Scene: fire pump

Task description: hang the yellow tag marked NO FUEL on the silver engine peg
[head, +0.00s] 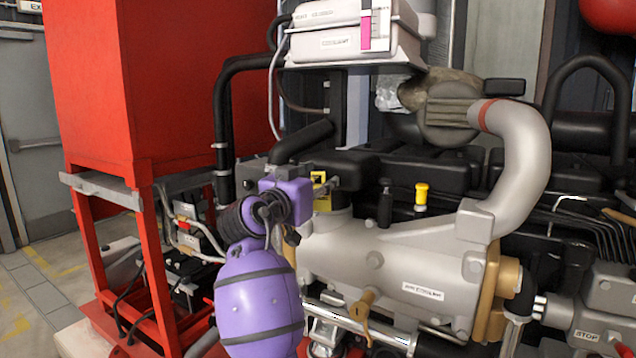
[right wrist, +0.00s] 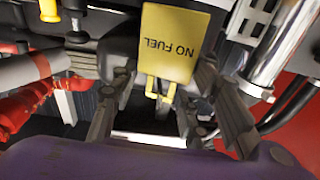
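My right gripper (head: 322,186) reaches the top of the engine from the left in the head view. The yellow tag (head: 321,199) is at its fingertips, partly hidden by them. In the right wrist view the tag (right wrist: 172,45) shows NO FUEL upside down, with narrow yellow strips (right wrist: 160,88) running down from it between the fingers. The fingers of my right gripper (right wrist: 165,82) stand apart on either side of these strips, with visible gaps. I cannot make out the silver engine peg for certain. My left gripper is not in view.
A silver pipe (head: 528,150) curves up at the right of the engine. A grey control box (head: 345,35) is above. A red cabinet (head: 90,80) stands at the left.

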